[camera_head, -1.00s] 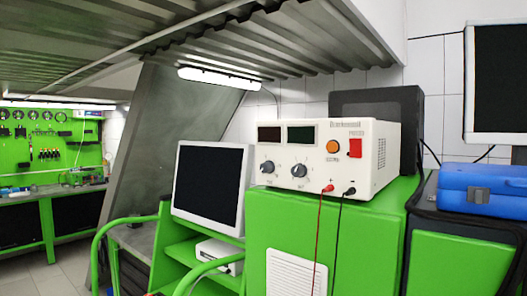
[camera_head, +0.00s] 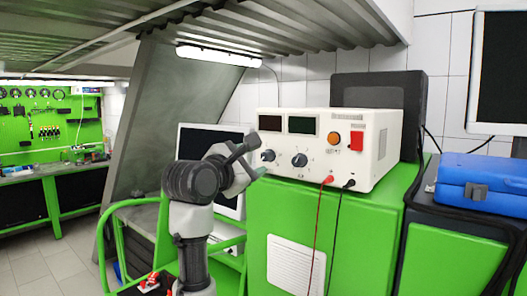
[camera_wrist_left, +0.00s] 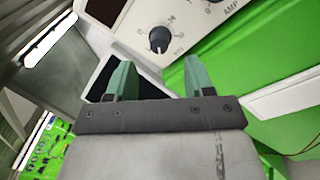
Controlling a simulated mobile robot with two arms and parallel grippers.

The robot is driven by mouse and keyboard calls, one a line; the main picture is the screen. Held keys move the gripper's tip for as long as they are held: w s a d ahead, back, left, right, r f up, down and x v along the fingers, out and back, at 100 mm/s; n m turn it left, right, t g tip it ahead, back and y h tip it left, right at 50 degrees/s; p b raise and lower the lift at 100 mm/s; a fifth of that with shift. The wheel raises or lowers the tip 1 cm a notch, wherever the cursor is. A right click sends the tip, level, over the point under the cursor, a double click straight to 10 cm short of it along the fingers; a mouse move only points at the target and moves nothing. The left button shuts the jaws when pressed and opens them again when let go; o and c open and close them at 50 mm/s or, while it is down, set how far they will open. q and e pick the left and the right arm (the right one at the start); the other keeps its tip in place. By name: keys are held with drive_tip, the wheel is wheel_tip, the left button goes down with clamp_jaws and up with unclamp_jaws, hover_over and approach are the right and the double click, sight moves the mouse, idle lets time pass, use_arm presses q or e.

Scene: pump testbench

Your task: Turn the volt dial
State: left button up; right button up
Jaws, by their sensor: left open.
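The volt dial (camera_head: 268,156) is the left of two dark knobs on the front of the white power supply (camera_head: 371,140). It also shows in the left wrist view (camera_wrist_left: 158,40), with a printed scale around it. My left gripper (camera_head: 256,158) is just left of the dial in the head view. In the left wrist view its two green fingers (camera_wrist_left: 157,66) are spread apart with nothing between them. The dial appears beyond the fingertips, roughly centred between them, and apart from them. My right gripper is not in view.
The amp dial (camera_head: 299,160) is close to the right of the volt dial. A red cable (camera_head: 320,222) and a black cable (camera_head: 336,230) hang from the front. The supply stands on a green cabinet (camera_head: 258,235), with a blue case (camera_head: 490,180) to the right.

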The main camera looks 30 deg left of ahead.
sight(264, 158)
use_arm(q)
drive_tip(key=w+p, duration=0.2)
drive_tip(key=w, duration=0.2)
drive_tip(key=shift+w+r, duration=0.15)
drive_tip(key=shift+w, duration=0.75)
drive_tip(key=shift+s, duration=0.1)
drive_tip(key=c, duration=0.9)
